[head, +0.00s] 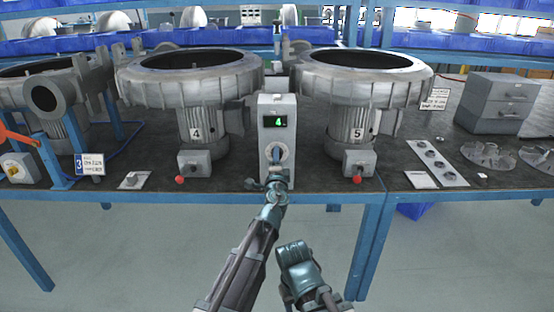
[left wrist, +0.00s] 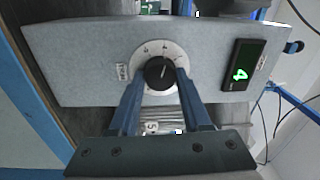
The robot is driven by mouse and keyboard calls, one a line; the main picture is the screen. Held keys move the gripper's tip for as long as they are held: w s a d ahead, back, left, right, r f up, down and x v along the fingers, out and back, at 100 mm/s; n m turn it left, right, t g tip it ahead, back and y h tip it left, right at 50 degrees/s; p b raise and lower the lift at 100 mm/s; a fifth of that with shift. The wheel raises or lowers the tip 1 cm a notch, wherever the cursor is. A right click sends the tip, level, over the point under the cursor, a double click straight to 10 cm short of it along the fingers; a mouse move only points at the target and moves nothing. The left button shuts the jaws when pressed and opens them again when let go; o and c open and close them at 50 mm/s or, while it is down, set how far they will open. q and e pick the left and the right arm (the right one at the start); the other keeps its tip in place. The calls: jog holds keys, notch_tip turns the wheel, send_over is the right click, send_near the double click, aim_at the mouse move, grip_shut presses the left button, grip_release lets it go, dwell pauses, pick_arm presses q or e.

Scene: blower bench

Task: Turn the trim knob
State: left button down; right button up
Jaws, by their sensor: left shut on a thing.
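The trim knob (left wrist: 159,72) is a round black knob on a white dial with tick marks, on the front of a grey control box (head: 278,112). A display (head: 278,122) above the knob reads a green 4. It also shows in the left wrist view (left wrist: 242,64), turned sideways. My left gripper (head: 277,174) is at the box front, and in the left wrist view its two blue fingers (left wrist: 160,84) are closed on the knob, one at each side. My right gripper (head: 298,258) hangs low in front of the bench, away from the box; its jaws cannot be made out.
Blower 4 (head: 196,93) and blower 5 (head: 352,96) stand close on either side of the box, each with a red-knobbed small box below. A plate with several round parts (head: 436,162) and grey drawers (head: 498,102) are to the right. The floor before the bench is clear.

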pick_arm(q)
jog(key=shift+n, duration=0.6)
jog(key=shift+c, duration=1.8)
grip_release()
jog(key=shift+m, duration=0.3)
